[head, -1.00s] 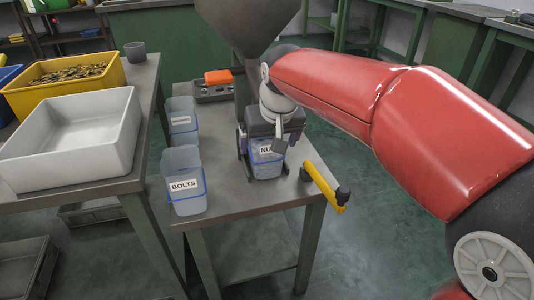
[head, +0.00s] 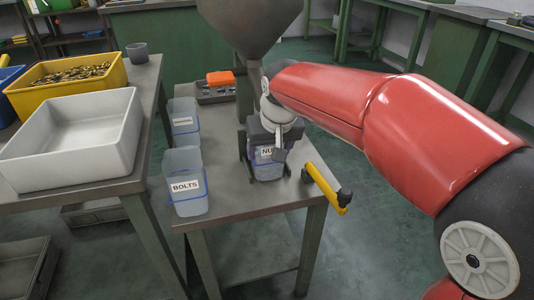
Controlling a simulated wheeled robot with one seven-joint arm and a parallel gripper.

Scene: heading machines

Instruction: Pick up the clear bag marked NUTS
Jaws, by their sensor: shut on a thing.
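The clear bag marked NUTS (head: 267,167) stands upright on the grey table, bluish and see-through. Its white label is partly covered, so only "NU" shows. My gripper (head: 268,148) is over the top of this bag, pointing down, and is shut on it. The fingertips are mostly hidden by the gripper body and the bag. My red arm reaches in from the right. A similar clear bag marked BOLTS (head: 187,182) stands to the left, apart from my gripper. Another labelled clear bag (head: 183,120) stands behind it; its label is too small to read.
A yellow-and-black tool (head: 327,188) lies at the table's right edge. A grey funnel (head: 250,25) hangs close behind my gripper. An orange-topped device (head: 218,82) sits at the table's back. A white bin (head: 75,140) and a yellow bin (head: 28,103) stand on the left table.

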